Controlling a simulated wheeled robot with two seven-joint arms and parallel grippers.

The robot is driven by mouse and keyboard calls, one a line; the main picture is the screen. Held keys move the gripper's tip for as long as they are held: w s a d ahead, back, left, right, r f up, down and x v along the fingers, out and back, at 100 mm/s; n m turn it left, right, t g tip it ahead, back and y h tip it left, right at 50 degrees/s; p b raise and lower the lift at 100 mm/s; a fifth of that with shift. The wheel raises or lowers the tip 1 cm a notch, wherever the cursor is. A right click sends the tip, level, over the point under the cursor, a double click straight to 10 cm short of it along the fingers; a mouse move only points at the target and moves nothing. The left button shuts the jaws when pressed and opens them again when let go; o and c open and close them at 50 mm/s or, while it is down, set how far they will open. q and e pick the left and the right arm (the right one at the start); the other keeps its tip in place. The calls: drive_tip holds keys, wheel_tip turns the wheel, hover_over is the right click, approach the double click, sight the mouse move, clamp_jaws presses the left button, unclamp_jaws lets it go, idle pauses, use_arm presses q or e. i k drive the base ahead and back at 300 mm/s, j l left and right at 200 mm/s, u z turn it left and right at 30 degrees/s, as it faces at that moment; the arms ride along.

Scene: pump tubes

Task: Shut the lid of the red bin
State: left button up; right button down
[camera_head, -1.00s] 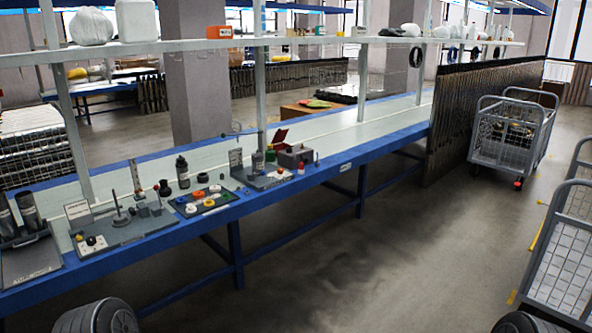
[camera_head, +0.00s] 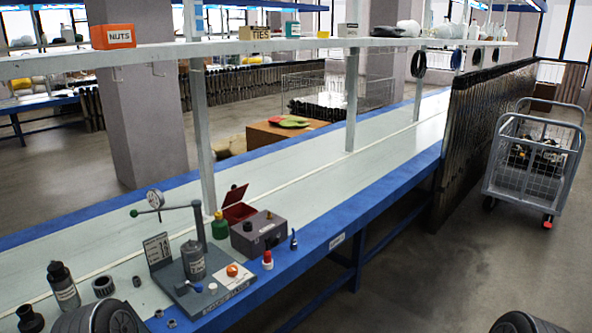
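The red bin (camera_head: 238,212) is a small box on the workbench, in the middle of the head view. Its red lid (camera_head: 236,194) stands up, tilted open at the back left. A grey box (camera_head: 258,236) stands in front of the bin and hides part of it. Neither of my grippers is in view. Only dark rounded parts, likely of my arms, show at the bottom left and bottom right edges.
A green bottle (camera_head: 219,226) stands just left of the bin. A red-capped bottle (camera_head: 267,260) is near the front edge. A shelf post (camera_head: 203,140) rises behind. The bench is clear to the right.

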sight(236, 194)
drive_tip(key=i+l+u, duration=0.25)
drive_tip(key=i+u, duration=0.15)
drive_tip(key=i+l+u, duration=0.45)
drive_tip(key=i, duration=0.15)
drive_tip(key=i+l+u, duration=0.4)
drive_tip(key=l, duration=0.2)
drive_tip(key=i+l+u, duration=0.2)
drive_tip(key=l+u, duration=0.15)
drive_tip(key=i+l+u, duration=0.1)
drive_tip(key=l+u, duration=0.6)
drive_tip(key=l, duration=0.15)
drive_tip(key=i, duration=0.05)
